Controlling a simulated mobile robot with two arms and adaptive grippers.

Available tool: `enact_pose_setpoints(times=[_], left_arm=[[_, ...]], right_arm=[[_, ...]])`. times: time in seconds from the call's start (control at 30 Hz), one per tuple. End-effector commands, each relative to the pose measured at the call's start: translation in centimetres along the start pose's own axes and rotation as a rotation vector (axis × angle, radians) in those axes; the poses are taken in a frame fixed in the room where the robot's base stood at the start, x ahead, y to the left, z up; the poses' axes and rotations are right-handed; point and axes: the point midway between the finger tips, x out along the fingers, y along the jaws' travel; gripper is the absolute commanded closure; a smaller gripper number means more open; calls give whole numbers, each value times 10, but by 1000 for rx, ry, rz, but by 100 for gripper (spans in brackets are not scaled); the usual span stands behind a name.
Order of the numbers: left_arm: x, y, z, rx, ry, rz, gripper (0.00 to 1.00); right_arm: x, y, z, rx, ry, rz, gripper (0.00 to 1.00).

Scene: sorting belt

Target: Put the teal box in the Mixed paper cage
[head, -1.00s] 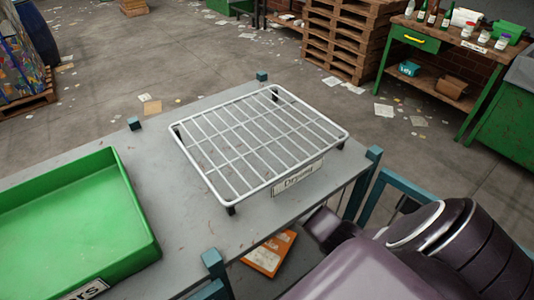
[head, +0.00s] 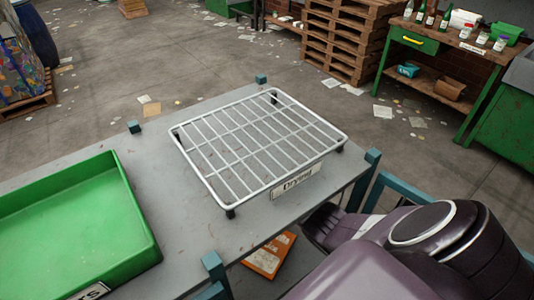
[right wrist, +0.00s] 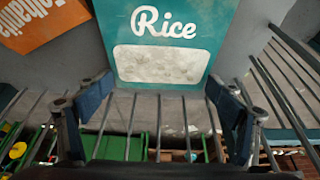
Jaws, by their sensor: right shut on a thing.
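A teal box marked Rice (right wrist: 165,62) fills the middle of the right wrist view. My right gripper (right wrist: 158,92) is shut on it, one finger at each side. In the head view my right arm reaches down at the lower right; its fingers and the teal box are hidden there. Grey bars, perhaps of a cage (right wrist: 284,85), show around the gripper, but no Mixed paper label is readable. My left gripper is not in view.
An orange box (head: 268,255) lies low beside the table's edge. The grey table (head: 180,240) carries a white Drying rack (head: 236,203) and a green tray (head: 150,225). A teal-blue post and rail (head: 400,187) stand near my right arm.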

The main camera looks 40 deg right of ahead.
Motion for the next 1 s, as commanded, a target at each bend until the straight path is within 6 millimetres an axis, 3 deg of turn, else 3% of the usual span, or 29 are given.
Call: enact_pose_setpoints(times=[0.17, 0.2, 0.3, 0.67, 0.77, 0.97, 1.0], left_arm=[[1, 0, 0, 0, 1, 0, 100], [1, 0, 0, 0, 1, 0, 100], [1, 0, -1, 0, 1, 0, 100], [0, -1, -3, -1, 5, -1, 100], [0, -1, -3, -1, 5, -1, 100], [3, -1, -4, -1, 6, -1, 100], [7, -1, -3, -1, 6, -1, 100]], right_arm=[[5, 0, 2, 0, -1, 1, 28], [4, 0, 2, 0, 0, 0, 11], [4, 0, 2, 0, 0, 0, 0], [0, 0, 0, 0, 1, -1, 0], [-9, -1, 0, 0, -1, -3, 0], [-52, -2, 1, 1, -3, -8, 0], [-54, -1, 13, -4, -6, -3, 0]])
